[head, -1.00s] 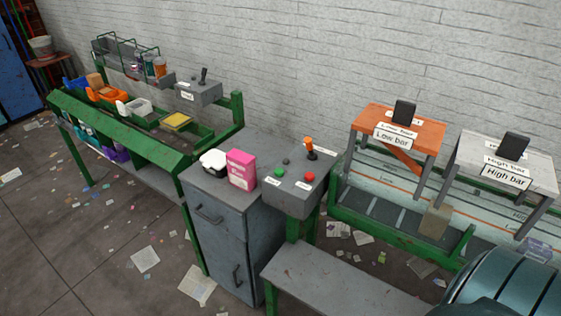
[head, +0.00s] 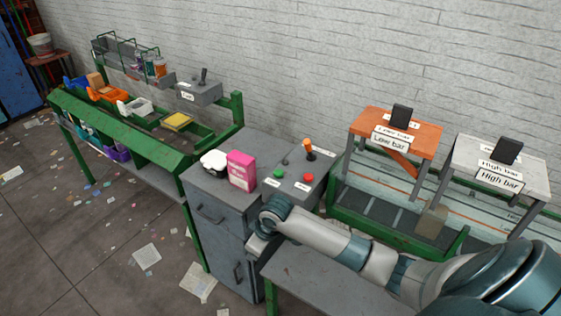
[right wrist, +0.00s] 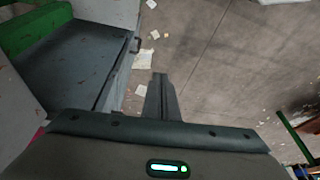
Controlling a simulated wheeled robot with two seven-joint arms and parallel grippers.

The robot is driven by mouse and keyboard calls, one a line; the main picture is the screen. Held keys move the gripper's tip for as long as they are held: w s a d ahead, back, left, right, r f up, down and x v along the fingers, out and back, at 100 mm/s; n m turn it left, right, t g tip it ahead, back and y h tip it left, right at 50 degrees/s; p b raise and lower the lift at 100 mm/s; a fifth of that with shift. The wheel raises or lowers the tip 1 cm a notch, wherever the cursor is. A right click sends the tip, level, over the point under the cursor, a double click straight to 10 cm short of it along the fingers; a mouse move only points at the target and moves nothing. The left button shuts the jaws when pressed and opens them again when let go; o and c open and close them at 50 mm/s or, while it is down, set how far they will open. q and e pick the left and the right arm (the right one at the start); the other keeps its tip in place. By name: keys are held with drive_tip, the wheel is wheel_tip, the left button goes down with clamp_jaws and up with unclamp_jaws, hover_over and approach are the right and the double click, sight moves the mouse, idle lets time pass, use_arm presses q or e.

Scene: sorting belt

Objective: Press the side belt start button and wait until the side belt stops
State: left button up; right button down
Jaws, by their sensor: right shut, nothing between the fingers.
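A grey control box (head: 322,181) carries a green button (head: 279,173), a red button (head: 303,187), a small dark knob and an orange-topped lever (head: 309,146). Its small labels are too small to read. My right arm reaches in from the right, and my right gripper (head: 256,246) is in front of the box, by the grey cabinet, lower than the buttons and apart from them. In the right wrist view its fingers (right wrist: 160,80) are together and empty over the floor. A belt (head: 385,206) runs under the Low bar and High bar stands. My left gripper is not in view.
The grey cabinet (head: 222,215) holds a pink box (head: 241,171) and a white-and-black container (head: 214,162), left of the controls. A grey bench (head: 335,283) lies below my right arm. A tan block (head: 431,219) is on the belt. A green sorting bench stands at left.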

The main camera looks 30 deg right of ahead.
wheel_tip(320, 180, up, 10)
drive_tip(key=w+d+n, duration=0.1)
drive_tip(key=w+d, duration=0.1)
drive_tip(key=d, duration=0.1)
wheel_tip(320, 180, up, 22)
drive_tip(key=m, duration=0.2)
hover_over(278, 171)
drive_tip(key=s+d, duration=0.2)
drive_tip(key=s, duration=0.1)
drive_tip(key=shift+w+f+g+h, duration=0.1)
drive_tip(key=shift+w+g+h, duration=0.2)
drive_tip(key=shift+h, duration=0.1)
drive_tip(key=shift+f, duration=0.15)
drive_tip(key=p+x, duration=0.1)
drive_tip(key=x, duration=0.3)
drive_tip(key=p+x, duration=0.2)
drive_tip(key=x, duration=0.2)
drive_tip(key=s+p+x, duration=0.1)
drive_tip(key=p+x, duration=0.1)
drive_tip(key=x, duration=0.2)
drive_tip(key=shift+w+f, duration=0.1)
drive_tip(key=shift+f, duration=0.8)
